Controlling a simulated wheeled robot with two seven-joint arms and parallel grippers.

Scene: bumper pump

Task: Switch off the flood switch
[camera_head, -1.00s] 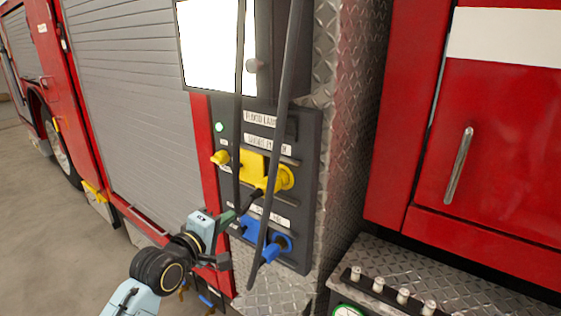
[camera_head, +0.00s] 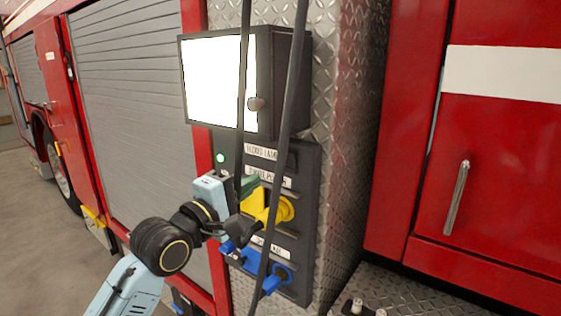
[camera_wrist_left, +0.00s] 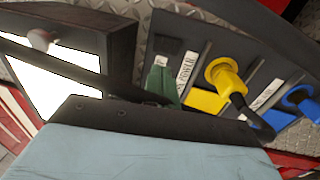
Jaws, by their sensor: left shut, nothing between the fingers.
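The dark control panel (camera_head: 306,205) carries a FLOOD LAMP label (camera_head: 262,152) at its top. A small black block beside the label, likely the flood switch (camera_head: 291,158), also shows in the left wrist view (camera_wrist_left: 168,48); its position cannot be read. The flood lamp (camera_head: 215,80) above glows white. My left gripper (camera_head: 247,200) is shut and empty, in front of the panel's middle, left of the yellow plug (camera_head: 286,210) and below the label. Its green finger part (camera_wrist_left: 162,82) shows in the left wrist view below the block, with no clear contact. My right gripper is not in view.
Two long dark bars (camera_head: 287,95) cross in front of the lamp and panel. A blue plug (camera_head: 282,272) sits low on the panel. A red door (camera_head: 500,170) stands right.

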